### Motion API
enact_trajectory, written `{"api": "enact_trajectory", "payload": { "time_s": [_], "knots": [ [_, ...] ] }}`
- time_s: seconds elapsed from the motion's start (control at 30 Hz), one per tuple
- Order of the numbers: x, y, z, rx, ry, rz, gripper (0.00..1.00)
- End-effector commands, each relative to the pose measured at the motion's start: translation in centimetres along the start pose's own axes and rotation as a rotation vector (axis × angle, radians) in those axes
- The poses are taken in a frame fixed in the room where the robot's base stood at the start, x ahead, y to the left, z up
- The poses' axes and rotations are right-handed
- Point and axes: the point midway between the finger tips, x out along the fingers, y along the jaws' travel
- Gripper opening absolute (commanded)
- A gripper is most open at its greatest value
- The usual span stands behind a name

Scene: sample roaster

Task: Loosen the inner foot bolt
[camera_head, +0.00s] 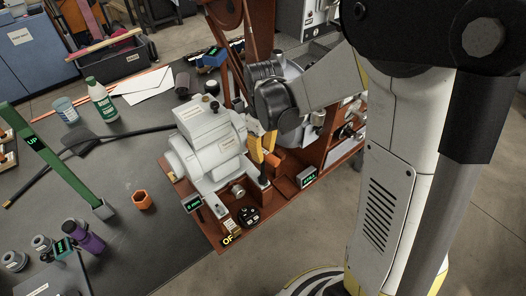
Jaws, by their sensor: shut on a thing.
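A grey motor-like housing (210,140) sits on a reddish-brown base (212,232) at the table's edge. My gripper (262,157) reaches in from the upper right, its yellow fingers pointing down beside the housing's right end. The fingers are shut on a small dark upright part (264,180) at the housing's foot, which looks like the inner foot bolt. The fingers hide its top, and I cannot see its thread or how far it is turned. A silver bolt-like part (237,190) stands nearer the front. An orange part (273,158) is just right of the fingertips.
A small "0 mm" display (192,204) stands front left of the housing and another display (306,176) to the right. A green post marked "UP" (55,157), an orange hex ring (142,200) and a white bottle (101,99) are on the dark table.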

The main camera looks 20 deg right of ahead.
Motion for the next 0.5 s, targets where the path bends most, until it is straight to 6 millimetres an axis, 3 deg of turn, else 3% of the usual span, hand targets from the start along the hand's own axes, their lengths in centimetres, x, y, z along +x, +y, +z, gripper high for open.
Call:
{"api": "enact_trajectory", "payload": {
  "time_s": [0.2,0.5],
  "knots": [
    [0.04,0.02,0.00,-0.241,-0.001,0.000,0.00],
    [0.01,0.02,0.00,-0.268,-0.001,0.000,0.00]
  ]
}}
